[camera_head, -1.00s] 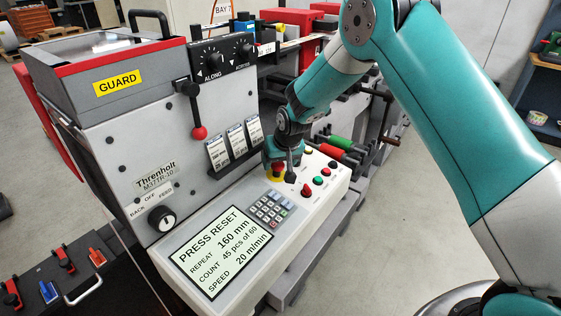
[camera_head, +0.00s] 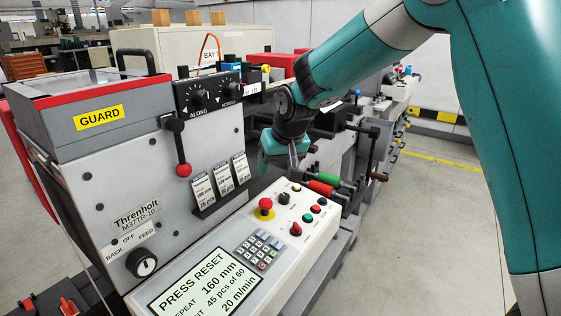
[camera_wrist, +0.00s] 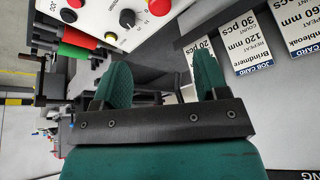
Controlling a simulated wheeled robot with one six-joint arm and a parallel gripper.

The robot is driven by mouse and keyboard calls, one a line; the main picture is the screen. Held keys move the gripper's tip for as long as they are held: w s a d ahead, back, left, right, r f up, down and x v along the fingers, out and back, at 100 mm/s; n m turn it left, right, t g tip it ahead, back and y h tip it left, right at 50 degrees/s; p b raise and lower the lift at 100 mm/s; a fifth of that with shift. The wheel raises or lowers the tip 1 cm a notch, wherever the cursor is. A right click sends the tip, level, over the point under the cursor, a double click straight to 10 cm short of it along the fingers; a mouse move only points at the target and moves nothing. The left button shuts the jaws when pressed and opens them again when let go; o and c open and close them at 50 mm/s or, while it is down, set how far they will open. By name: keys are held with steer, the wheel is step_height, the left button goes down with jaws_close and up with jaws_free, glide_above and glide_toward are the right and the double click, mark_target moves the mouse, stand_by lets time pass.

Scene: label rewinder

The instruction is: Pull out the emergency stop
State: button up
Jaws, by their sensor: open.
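The emergency stop (camera_head: 265,204) is a red mushroom button on a yellow base, on the sloped white control panel (camera_head: 215,240). In the wrist view the red button (camera_wrist: 159,6) shows at the top edge, partly cut off. My gripper (camera_head: 283,168) is above and behind the button in the head view, apart from it. In the wrist view my gripper (camera_wrist: 160,80) has two green fingers spread apart with nothing between them. The panel's screen reads PRESS RESET.
Beside the stop are a black knob (camera_head: 284,198), small red and green buttons and a red selector (camera_head: 296,229). A keypad (camera_head: 258,250) lies nearer. Job cards (camera_head: 221,181) stand behind on the left. Green and red handles (camera_head: 325,185) stick out beyond the panel.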

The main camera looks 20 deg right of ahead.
steer(key=shift+v, duration=1.45)
steer(key=s+a+n+g+y, duration=0.1)
steer(key=s+a+n, duration=0.1)
steer(key=s, duration=0.9)
steer(key=s+a+r+n+g+y, duration=0.1)
steer(key=s+n+g, duration=0.1)
steer(key=s, duration=0.8)
steer(key=s+a+r+n+g+y, duration=0.1)
steer(key=s+a+n, duration=0.1)
steer(key=s, duration=0.9)
steer(key=shift+s+a+n, duration=0.3)
steer(key=shift+a, duration=0.05)
